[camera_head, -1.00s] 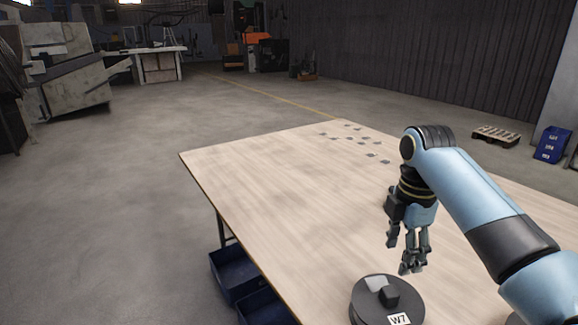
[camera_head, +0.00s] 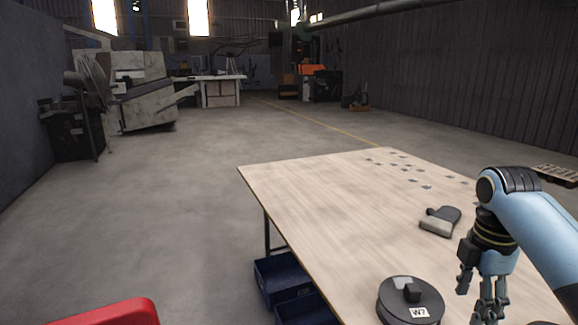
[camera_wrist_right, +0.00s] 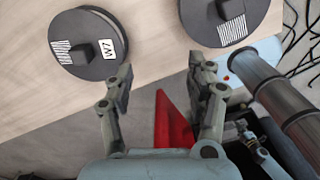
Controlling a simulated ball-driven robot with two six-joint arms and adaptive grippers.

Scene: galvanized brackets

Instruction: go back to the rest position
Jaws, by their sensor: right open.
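My right gripper (camera_head: 481,304) hangs fingers down over the near right part of the table (camera_head: 320,205), right of a dark round lidded tin marked W7 (camera_head: 398,311). In the right wrist view its fingers (camera_wrist_right: 158,76) are spread apart with nothing between them. The W7 tin (camera_wrist_right: 62,26) is upper left there, apart from the fingers. A second dark round tin (camera_wrist_right: 203,24) with a striped label is upper right. Small grey pieces (camera_head: 426,187), perhaps the brackets, lie scattered at the table's far end. My left gripper is not in view.
A dark and beige glove-like item (camera_head: 437,227) lies on the table behind my right gripper. Blue bins (camera_head: 281,277) sit below the table's left edge. A red object (camera_head: 115,313) shows at the bottom left.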

